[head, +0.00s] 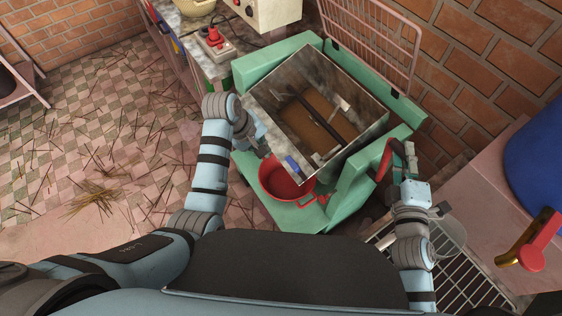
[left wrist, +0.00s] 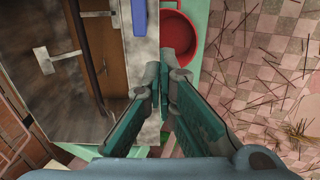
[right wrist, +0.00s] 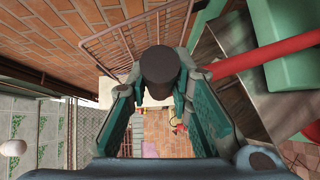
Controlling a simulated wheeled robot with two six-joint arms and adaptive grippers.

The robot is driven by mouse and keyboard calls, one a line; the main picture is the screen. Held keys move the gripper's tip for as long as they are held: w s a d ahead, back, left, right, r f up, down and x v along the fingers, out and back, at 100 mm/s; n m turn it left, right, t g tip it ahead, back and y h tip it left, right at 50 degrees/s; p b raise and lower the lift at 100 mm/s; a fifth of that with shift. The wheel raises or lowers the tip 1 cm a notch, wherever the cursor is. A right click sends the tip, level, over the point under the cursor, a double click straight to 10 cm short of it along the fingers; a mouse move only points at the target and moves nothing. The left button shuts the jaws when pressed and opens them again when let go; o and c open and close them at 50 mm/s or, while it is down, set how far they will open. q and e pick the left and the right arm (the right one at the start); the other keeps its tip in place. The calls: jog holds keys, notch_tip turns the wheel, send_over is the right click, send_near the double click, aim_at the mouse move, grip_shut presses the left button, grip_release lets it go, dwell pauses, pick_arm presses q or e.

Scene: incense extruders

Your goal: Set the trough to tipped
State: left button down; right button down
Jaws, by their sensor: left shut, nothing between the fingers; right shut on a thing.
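The trough (head: 348,165) is a grey metal box in a green frame (head: 352,192), with brown matter and a dark bar inside. Its tilt is hard to judge; its near corner lies above a red pot (head: 287,183). The trough also shows in the left wrist view (left wrist: 140,75). My right gripper (head: 408,152) is shut on the dark knob (right wrist: 160,64) of a red lever (head: 384,160) at the frame's right side. The red arm also shows in the right wrist view (right wrist: 265,53). My left gripper (left wrist: 160,85) is shut and empty beside the trough's left wall.
A pink wire guard (head: 372,35) stands behind the trough by the brick wall. A bench with a red control (head: 213,38) is at the back. A blue drum (head: 540,155) and a wire rack (head: 465,270) are at the right. Sticks litter the floor at left.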

pick_arm(q)
jog(key=x, duration=1.3)
jog(key=shift+f, duration=0.4)
pick_arm(e)
jog(key=shift+a+r, duration=0.1)
pick_arm(q)
jog(key=shift+s+a+f+t+h, duration=0.15)
jog(key=shift+f+t+h, duration=0.1)
jog(key=shift+f, duration=0.15)
jog(key=shift+s+a+f+t+h, duration=0.15)
jog(key=shift+a+f+h, duration=0.1)
jog(key=shift+f, duration=0.15)
pick_arm(e)
jog(key=shift+s+a+r, duration=0.1)
